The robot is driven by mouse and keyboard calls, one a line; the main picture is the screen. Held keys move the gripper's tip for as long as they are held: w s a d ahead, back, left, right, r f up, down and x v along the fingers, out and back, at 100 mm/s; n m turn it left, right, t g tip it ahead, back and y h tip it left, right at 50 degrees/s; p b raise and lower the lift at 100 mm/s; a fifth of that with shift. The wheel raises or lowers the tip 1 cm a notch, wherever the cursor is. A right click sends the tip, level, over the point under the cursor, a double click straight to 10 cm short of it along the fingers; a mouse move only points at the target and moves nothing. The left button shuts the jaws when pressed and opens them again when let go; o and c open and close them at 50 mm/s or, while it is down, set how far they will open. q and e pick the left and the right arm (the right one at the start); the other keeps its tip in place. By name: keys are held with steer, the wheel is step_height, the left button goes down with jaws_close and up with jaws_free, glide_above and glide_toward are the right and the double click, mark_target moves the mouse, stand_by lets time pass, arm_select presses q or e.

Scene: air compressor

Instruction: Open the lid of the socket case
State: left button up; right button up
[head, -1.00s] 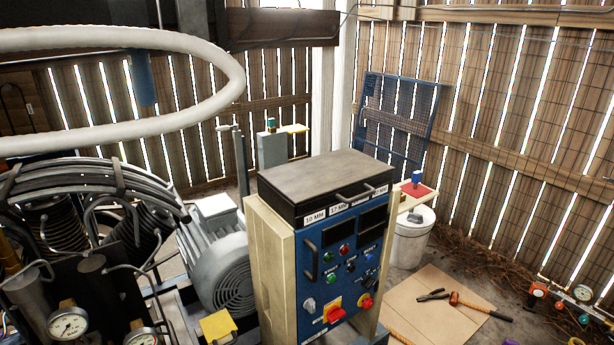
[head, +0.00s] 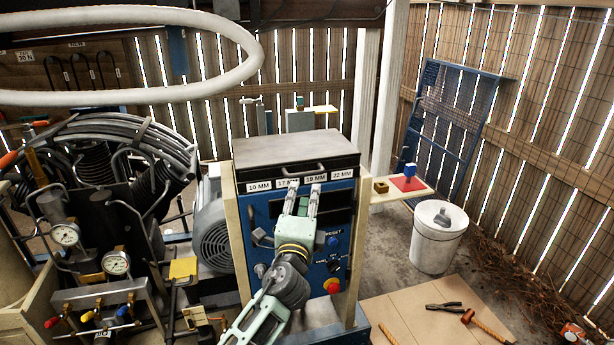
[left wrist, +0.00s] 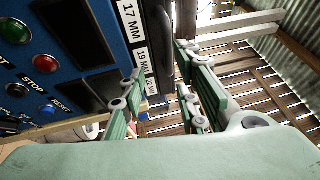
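The socket case (head: 293,150) is a black box with a dark grey lid, lying shut on top of the blue control cabinet. Its front carries white size labels from 10 MM to 22 MM, and a dark handle (head: 300,169) sits at the front edge of the lid. My left gripper (head: 303,187) is in front of the case, fingers pointing up, the tips just below the handle and over the labels. In the left wrist view its two fingers (left wrist: 161,88) are spread apart with nothing between them; part of the handle shows beyond. My right gripper is not in view.
The blue panel (head: 340,240) with buttons and knobs is close behind my left arm. An air compressor with hoses and gauges (head: 66,234) stands at left. A white bucket (head: 437,237) and a small shelf (head: 398,192) are at right. A cardboard sheet (head: 415,315) lies on the floor.

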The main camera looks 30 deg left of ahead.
mark_target(305, 175)
arm_select(q)
steer(key=shift+w+a+r+y, duration=0.3)
steer(key=shift+w+a+r, duration=0.1)
steer(key=shift+a+r, duration=0.4)
steer(key=x, duration=0.3)
steer(key=p+x, duration=0.1)
steer(key=x, duration=0.1)
steer(key=shift+w+d, duration=0.15)
steer(key=shift+d, duration=0.15)
steer(key=shift+w+a+r, duration=0.1)
steer(key=shift+w+a, duration=0.25)
steer(key=shift+w, duration=0.2)
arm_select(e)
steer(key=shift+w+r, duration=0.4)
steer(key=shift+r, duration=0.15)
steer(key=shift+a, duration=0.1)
arm_select(q)
steer(key=c, duration=0.4)
jaws_close()
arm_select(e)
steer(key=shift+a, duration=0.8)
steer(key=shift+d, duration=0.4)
